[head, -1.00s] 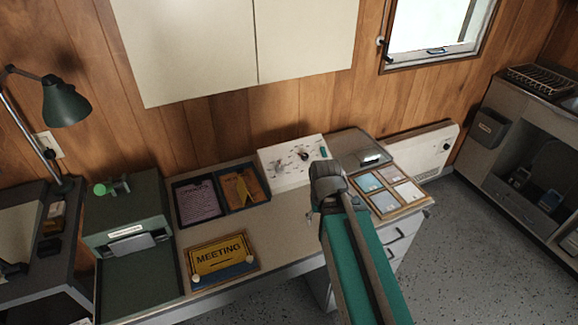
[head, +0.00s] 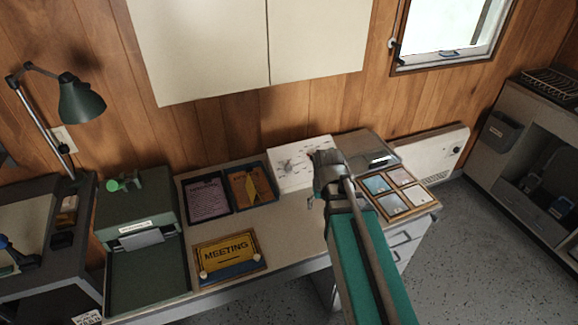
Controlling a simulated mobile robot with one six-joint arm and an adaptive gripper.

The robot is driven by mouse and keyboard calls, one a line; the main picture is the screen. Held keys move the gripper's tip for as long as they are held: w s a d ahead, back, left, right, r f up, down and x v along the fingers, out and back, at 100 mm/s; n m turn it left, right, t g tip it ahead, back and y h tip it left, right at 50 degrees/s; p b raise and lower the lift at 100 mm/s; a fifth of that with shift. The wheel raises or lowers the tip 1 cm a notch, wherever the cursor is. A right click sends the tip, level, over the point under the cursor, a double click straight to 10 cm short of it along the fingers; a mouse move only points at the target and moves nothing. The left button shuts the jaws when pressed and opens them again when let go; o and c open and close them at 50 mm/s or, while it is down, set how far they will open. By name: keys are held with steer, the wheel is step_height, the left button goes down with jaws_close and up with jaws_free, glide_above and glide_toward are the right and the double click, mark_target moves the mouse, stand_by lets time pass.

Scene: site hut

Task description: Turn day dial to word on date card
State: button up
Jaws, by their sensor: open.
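A white panel (head: 289,178) with small dark markings lies at the back of the desk, against the wood wall. Its right part, where a dial would show, is hidden behind my gripper (head: 318,158). My gripper is open, with its fingers over or in front of the panel; I cannot tell whether they touch it.
A yellow MEETING sign (head: 227,251) lies at the desk front. A green machine (head: 138,216) stands at the left. A framed tray (head: 421,207) of several cards and a grey box (head: 369,150) are right of my arm. Bare desk (head: 290,226) lies in front of the panel.

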mark_target(289, 167)
steer(key=w+a+r+t+p, duration=0.1)
steer(key=w+a+r+p, duration=0.1)
steer(key=w, duration=0.8)
steer(key=w+a+r+t+y+p, duration=0.1)
steer(key=w+a+r+t, duration=0.1)
steer(key=w, duration=0.8)
steer(key=shift+w+a+r+t+p, duration=0.15)
steer(key=shift+a+r+t+p, duration=0.2)
steer(key=shift+a+r, duration=0.5)
steer(key=shift+d+f, duration=0.1)
steer(key=b+x, duration=1.2)
steer(key=x, duration=0.1)
steer(key=shift+f+b, duration=0.3)
steer(key=shift+b, duration=0.05)
jaws_close()
